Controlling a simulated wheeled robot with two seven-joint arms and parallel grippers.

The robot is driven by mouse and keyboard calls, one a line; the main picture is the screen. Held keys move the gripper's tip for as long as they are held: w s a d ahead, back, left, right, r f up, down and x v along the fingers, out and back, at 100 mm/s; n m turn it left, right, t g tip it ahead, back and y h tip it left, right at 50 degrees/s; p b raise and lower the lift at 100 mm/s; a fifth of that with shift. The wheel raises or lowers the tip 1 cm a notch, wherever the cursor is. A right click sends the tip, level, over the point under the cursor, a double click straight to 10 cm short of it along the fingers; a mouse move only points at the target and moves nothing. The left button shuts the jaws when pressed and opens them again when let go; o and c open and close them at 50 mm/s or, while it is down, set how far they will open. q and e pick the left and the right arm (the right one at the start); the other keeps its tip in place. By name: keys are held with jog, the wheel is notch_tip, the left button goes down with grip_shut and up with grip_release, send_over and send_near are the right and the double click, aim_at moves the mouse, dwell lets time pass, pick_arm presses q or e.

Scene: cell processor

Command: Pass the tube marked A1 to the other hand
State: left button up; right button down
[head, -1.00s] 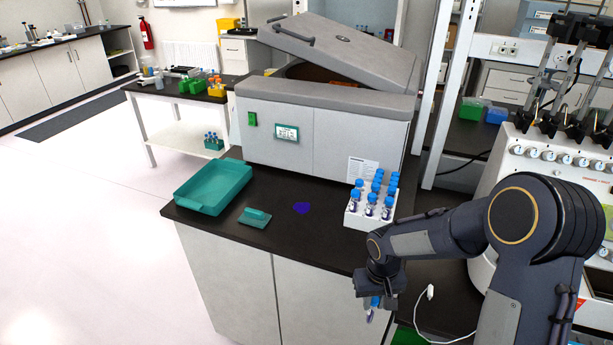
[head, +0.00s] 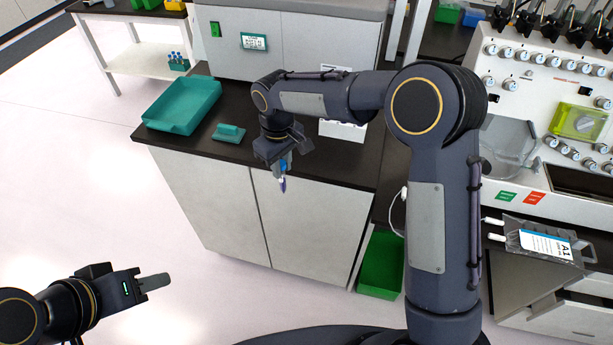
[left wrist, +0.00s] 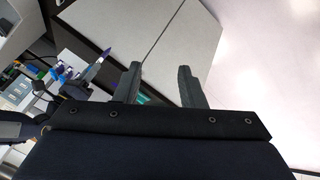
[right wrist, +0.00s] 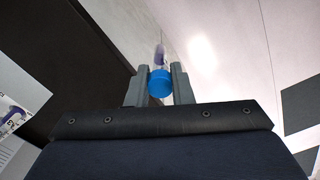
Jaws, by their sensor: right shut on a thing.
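A tube (head: 283,183) with a blue cap and purple contents is held tip-down by my right gripper (head: 281,164), beyond the front edge of the black bench. In the right wrist view, its blue cap (right wrist: 159,83) sits between the shut fingers. Its marking is not readable. My left gripper (head: 153,283) is at the lower left over the floor, apart from the tube. The left wrist view shows its two fingers (left wrist: 162,86) spread and empty, with the tube (left wrist: 98,66) off to their left.
A white tube rack (head: 343,131) on the bench is mostly hidden by my right arm. A teal tray (head: 183,107) and a small teal piece (head: 228,133) lie left of it. A pouch labelled A1 (head: 545,245) hangs at right. A green bin (head: 381,265) stands below.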

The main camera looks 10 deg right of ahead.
pick_arm(q)
jog(key=shift+o, duration=0.6)
jog(key=m+t+h, duration=0.3)
jog(key=m+t, duration=0.3)
jog(key=m, duration=0.2)
send_near(282, 179)
jog(key=x, duration=0.7)
jog(key=a+x, duration=0.1)
jog(key=x, duration=0.3)
jog(key=shift+w+f, duration=0.25)
jog(key=shift+w, duration=0.05)
pick_arm(e)
jog(key=shift+w+a+r+n, duration=0.35)
jog(key=shift+a+r, duration=0.1)
jog(key=shift+a, duration=0.25)
pick_arm(q)
jog(key=shift+c, duration=0.4)
grip_shut()
jog(key=shift+d, duration=0.1)
pick_arm(e)
jog(key=c, duration=1.4)
grip_release()
jog(key=shift+o, duration=1.1)
jog(key=shift+a, duration=0.1)
